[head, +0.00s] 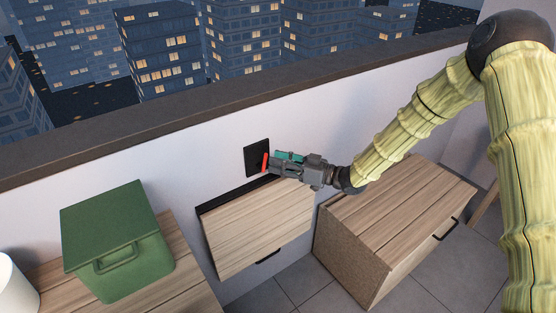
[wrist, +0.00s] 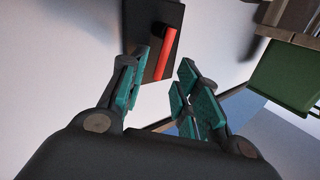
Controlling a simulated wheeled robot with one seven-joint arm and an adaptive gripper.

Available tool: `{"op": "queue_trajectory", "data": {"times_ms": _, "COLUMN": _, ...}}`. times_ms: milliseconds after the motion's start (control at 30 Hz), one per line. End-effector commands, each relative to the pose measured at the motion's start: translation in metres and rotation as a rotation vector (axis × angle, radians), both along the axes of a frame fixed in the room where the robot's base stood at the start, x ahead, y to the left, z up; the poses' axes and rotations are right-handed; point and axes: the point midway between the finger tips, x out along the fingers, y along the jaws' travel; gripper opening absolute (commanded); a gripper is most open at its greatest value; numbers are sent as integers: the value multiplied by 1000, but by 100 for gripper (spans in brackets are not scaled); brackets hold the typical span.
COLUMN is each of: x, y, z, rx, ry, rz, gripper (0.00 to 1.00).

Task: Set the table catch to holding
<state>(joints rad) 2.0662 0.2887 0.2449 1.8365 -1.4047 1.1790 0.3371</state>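The table catch is a black wall plate (head: 257,158) with a red lever (head: 265,163), on the pale wall just above a wooden fold-down panel (head: 258,228). The panel hangs down the wall from a dark top strip. My gripper (head: 277,163) is just right of the lever in the head view and partly covers the plate. In the wrist view the red lever (wrist: 168,52) slants on the black plate (wrist: 150,28). My gripper (wrist: 165,80) is open there, with teal pads on either side of the lever's lower end. I see no clear contact with the lever.
A green lidded box (head: 117,242) stands on a wooden top at left. A wooden cabinet (head: 395,220) with a dark handle stands right of the panel, below my arm. A dark ledge (head: 190,108) runs along the wall top. Tiled floor shows between.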

Motion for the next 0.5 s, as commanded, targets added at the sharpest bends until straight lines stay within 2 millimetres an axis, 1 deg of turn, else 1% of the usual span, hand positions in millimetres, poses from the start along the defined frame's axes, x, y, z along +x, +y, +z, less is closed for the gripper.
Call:
{"op": "queue_trajectory", "data": {"times_ms": 33, "x": 3, "y": 6, "z": 0, "rx": 1, "ry": 0, "rz": 0, "gripper": 32}}
{"op": "queue_trajectory", "data": {"times_ms": 200, "x": 8, "y": 20, "z": 0, "rx": -1, "ry": -1, "rz": -1, "gripper": 32}}
{"op": "queue_trajectory", "data": {"times_ms": 333, "x": 10, "y": 24, "z": 0, "rx": -1, "ry": -1, "rz": -2, "gripper": 32}}
{"op": "queue_trajectory", "data": {"times_ms": 500, "x": 11, "y": 24, "z": 0, "rx": -1, "ry": 0, "rz": -4, "gripper": 32}}
